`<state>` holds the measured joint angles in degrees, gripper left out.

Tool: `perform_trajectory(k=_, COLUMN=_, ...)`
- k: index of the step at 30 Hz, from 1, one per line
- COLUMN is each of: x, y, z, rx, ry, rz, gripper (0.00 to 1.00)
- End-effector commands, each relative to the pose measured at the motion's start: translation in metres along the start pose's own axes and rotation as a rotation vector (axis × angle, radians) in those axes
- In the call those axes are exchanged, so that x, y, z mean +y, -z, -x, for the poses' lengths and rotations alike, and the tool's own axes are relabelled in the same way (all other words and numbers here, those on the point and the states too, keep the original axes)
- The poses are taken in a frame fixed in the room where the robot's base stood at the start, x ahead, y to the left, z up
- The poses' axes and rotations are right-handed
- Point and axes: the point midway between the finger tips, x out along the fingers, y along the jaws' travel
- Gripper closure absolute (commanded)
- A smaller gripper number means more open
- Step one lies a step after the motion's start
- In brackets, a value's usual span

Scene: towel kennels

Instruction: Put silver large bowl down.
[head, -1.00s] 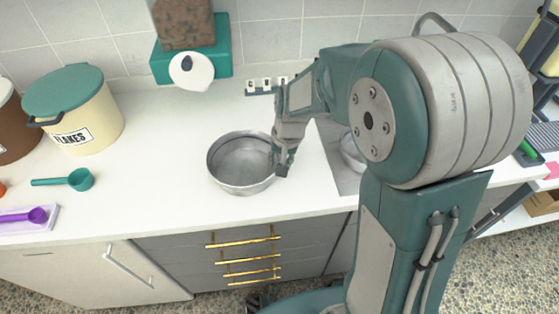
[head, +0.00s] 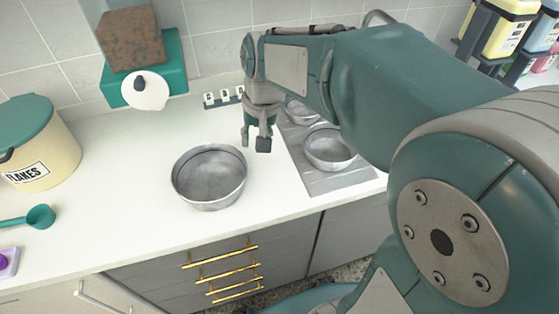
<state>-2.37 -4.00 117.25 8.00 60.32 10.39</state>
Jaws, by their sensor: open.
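The large silver bowl (head: 208,198) stands upright on the white counter (head: 120,235), left of the grey mat. My gripper (head: 257,146) is open and empty. It points down, beyond and to the right of the bowl, apart from its rim. Nothing is between its two fingers that I can see.
A grey mat (head: 318,184) to the right holds silver bowls, one (head: 330,150) nearer and one (head: 302,110) partly hidden by my arm. A flakes container (head: 38,145) and teal scoop (head: 36,218) are at the left. A teal dispenser (head: 170,68) stands at the back.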

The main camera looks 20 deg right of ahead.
Motion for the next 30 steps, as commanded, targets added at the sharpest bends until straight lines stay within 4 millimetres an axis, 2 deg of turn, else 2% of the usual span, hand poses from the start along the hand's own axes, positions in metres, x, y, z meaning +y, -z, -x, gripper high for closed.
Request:
perform_trajectory(k=1, x=0.005, y=-0.013, z=0.012, rx=0.038, ry=-0.002, rz=0.018, gripper=0.57)
perform_trajectory(k=6, x=0.024, y=-0.052, z=0.035, rx=0.155, ry=-0.020, rz=0.086, gripper=0.57)
perform_trajectory(k=15, x=0.054, y=-0.117, z=0.049, rx=0.339, ry=-0.066, rz=0.197, gripper=0.57)
perform_trajectory(k=21, x=0.062, y=-0.133, z=0.048, rx=0.391, ry=-0.084, rz=0.229, gripper=0.57)
perform_trajectory(k=30, x=0.062, y=-0.134, z=0.047, rx=0.392, ry=-0.085, rz=0.231, gripper=0.57)
